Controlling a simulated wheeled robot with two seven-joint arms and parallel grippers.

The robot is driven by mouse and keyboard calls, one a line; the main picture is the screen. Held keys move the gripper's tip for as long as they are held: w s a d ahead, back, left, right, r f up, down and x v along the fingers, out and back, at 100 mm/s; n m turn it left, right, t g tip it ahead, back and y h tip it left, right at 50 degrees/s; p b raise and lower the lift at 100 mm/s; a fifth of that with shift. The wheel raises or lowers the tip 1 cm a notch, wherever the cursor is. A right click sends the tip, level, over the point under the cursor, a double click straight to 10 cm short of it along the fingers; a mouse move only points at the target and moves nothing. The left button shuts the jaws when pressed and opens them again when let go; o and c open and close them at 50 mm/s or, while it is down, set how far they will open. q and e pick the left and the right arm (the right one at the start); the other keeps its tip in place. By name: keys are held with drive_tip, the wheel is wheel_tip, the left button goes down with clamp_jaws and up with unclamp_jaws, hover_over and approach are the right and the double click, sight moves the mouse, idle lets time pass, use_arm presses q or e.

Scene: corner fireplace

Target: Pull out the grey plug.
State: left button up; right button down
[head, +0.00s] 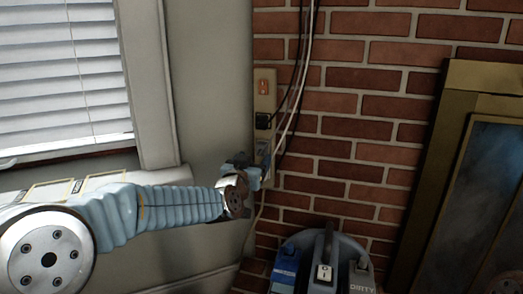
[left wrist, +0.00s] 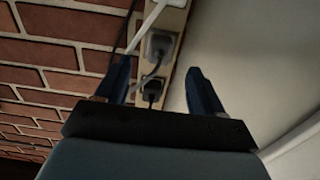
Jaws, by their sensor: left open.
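The grey plug (left wrist: 160,44) sits in a beige power strip (head: 264,80) on the wall, with a grey cord coming from it in the left wrist view. A black plug (left wrist: 153,92) sits beside it in the same strip; it also shows in the head view (head: 263,121). My left gripper (head: 256,168) is open at the strip's lower part, below the black plug in the head view. In the left wrist view its two blue fingers (left wrist: 158,66) appear on either side of the plugs, with nothing held. In the head view the gripper area partly hides the strip's lower end. My right gripper is out of view.
Black and white cables (head: 300,85) hang along the brick wall (head: 360,130) right of the strip. A brass-framed fireplace (head: 450,130) is at the right, a window blind (head: 60,75) at the left.

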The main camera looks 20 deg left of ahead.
sight(260, 151)
use_arm(q)
drive_tip(key=shift+w+d, duration=0.1)
drive_tip(key=shift+w, duration=3.15)
drive_tip(key=shift+c, duration=0.3)
clamp_jaws()
drive_tip(key=shift+s, duration=0.2)
drive_tip(key=shift+s+b, duration=0.45)
drive_tip(key=shift+s, duration=2.4)
